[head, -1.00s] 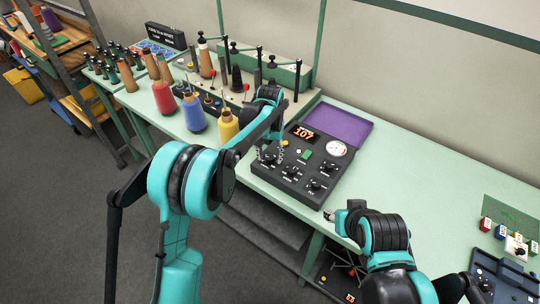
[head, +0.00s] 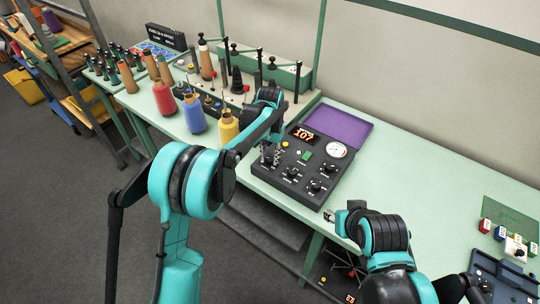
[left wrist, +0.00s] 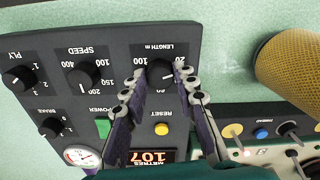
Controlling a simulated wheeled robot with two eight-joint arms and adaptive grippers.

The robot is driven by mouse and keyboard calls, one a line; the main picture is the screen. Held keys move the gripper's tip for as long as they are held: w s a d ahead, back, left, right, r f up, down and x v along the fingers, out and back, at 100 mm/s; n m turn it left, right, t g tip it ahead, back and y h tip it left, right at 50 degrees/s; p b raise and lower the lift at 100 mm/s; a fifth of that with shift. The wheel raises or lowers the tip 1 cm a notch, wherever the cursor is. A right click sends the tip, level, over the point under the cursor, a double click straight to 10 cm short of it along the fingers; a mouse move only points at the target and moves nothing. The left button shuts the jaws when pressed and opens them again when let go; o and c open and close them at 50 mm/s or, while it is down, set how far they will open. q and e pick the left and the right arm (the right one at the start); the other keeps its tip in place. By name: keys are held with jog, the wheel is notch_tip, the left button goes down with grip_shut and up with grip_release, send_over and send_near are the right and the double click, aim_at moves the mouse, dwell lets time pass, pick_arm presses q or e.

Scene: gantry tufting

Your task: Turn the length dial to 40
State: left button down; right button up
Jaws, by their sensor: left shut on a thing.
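The black length dial (left wrist: 160,71), under the label "LENGTH m", sits on the dark control panel (left wrist: 118,40). In the left wrist view my left gripper (left wrist: 162,86) has a finger on each side of it and is shut on it. Its pointer setting is hard to read between the fingers. In the head view the left gripper (head: 270,156) reaches down to the left end of the panel and hides the dial. A display (head: 303,135) reads 107. My right gripper (head: 331,214) is by the table's front edge, away from the panel; its jaws are too small to judge.
Speed (left wrist: 83,77), ply (left wrist: 18,79) and brake (left wrist: 51,127) knobs, a yellow reset button (left wrist: 161,129) and a green power switch (left wrist: 103,127) are close by. A yellow thread cone (head: 228,127) stands left of the panel.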

aim_at(270, 158)
pick_arm(q)
jog(key=m, duration=0.4)
jog(key=shift+m+p, duration=0.3)
jog(key=m, duration=0.4)
jog(key=shift+m, duration=0.4)
jog(key=c, duration=1.2)
grip_release()
jog(key=shift+r, duration=0.1)
notch_tip(270, 158, up, 12)
jog(key=shift+f, duration=0.1)
